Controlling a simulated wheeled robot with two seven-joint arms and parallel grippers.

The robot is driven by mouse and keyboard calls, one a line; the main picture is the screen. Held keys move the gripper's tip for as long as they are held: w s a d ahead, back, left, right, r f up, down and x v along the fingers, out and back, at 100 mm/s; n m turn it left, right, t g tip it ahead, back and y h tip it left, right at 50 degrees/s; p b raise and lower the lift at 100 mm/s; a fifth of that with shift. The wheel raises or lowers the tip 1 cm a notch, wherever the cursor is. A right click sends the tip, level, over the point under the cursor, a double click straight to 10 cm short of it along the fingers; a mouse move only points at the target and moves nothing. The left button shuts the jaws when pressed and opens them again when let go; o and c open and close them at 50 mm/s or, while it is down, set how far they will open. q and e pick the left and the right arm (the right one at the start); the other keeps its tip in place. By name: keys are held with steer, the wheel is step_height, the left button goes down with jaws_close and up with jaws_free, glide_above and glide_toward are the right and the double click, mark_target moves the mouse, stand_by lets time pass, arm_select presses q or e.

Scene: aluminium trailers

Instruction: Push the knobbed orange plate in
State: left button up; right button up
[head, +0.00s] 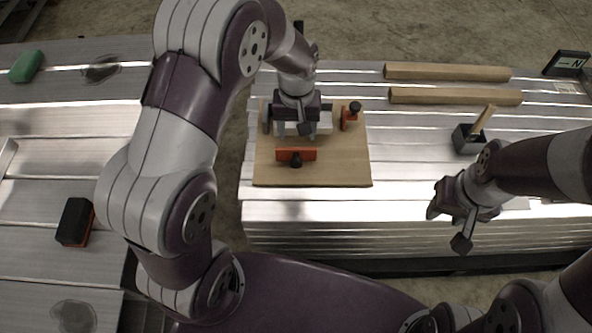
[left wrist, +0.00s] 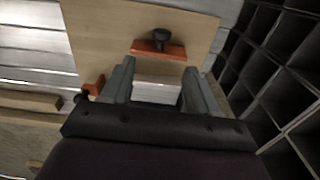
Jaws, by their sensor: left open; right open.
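A wooden board (head: 312,177) lies on the ribbed metal bed. Two orange plates with black knobs are on it: one near the front edge (head: 283,155), one at the right (head: 346,124). In the left wrist view the front plate (left wrist: 150,48) shows beyond the fingertips, and the other (left wrist: 93,86) at left. A pale block (head: 325,122) sits between them, partly hidden by my left gripper (head: 296,132). That gripper is open above the board, its fingers either side of the block in the wrist view (left wrist: 159,70); contact is unclear. My right gripper (head: 449,226) is open and empty.
Two wooden bars (head: 448,72) and a black holder with a wooden stick (head: 468,139) lie right of the board. A black-and-orange block (head: 75,222) and a green block (head: 27,66) are on the left bed. A dark grid (left wrist: 285,85) stands at right in the wrist view.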

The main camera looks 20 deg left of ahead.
mark_target(296, 160)
arm_select(q)
steer(key=f+b, duration=0.1)
steer(key=f, duration=0.3)
steer(key=f+b, duration=0.1)
steer(key=f, duration=0.3)
steer(key=f+b, duration=0.2)
steer(key=f, duration=0.2)
steer(key=shift+s+f, duration=0.25)
